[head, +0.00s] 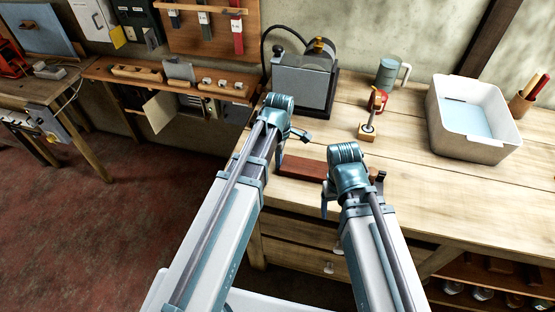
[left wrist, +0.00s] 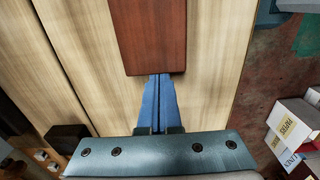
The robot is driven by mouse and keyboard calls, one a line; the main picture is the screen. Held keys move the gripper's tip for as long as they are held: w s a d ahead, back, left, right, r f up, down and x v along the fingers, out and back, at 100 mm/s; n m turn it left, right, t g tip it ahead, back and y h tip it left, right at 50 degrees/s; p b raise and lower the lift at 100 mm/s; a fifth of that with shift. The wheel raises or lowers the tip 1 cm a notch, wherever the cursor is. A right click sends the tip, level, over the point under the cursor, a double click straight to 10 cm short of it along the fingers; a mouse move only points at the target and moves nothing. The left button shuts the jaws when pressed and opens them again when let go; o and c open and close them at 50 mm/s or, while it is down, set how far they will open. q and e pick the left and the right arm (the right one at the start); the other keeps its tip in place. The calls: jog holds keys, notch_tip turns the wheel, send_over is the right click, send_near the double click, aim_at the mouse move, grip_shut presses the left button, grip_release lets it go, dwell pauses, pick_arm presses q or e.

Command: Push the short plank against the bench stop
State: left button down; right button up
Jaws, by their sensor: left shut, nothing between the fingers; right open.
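The short plank (head: 302,167) is a flat reddish-brown board lying on the wooden bench near its front edge. In the left wrist view its near end (left wrist: 150,40) faces my fingers. My left gripper (head: 279,158) is shut and empty at the plank's left end. Its blue fingertips (left wrist: 160,76) meet the plank's end edge in the left wrist view; I cannot tell whether they press on it. My right gripper (head: 326,196) is open, in front of the plank's right part, which it partly hides.
A bench grinder (head: 303,80) stands behind my left gripper. A red-and-wood tool (head: 369,120), a grey mug (head: 388,73) and a white tub (head: 470,125) stand farther back and right. The bench top (head: 415,190) right of my right gripper is mostly clear.

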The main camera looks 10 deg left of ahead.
pick_arm(q)
jog(key=shift+a, duration=0.3)
jog(key=a, duration=0.2)
jog(key=shift+a, duration=0.3)
pick_arm(e)
jog(key=shift+a, duration=0.15)
pick_arm(q)
jog(key=shift+a+r+p, duration=0.45)
jog(key=shift+r+p, duration=0.1)
pick_arm(e)
jog(key=shift+a+r, duration=0.15)
jog(key=shift+r, duration=0.4)
pick_arm(q)
notch_tip(320, 180, up, 9)
jog(key=p, duration=0.9)
pick_arm(e)
notch_tip(320, 180, up, 9)
pick_arm(q)
jog(key=shift+f, duration=0.1)
pick_arm(e)
jog(key=shift+o, duration=0.3)
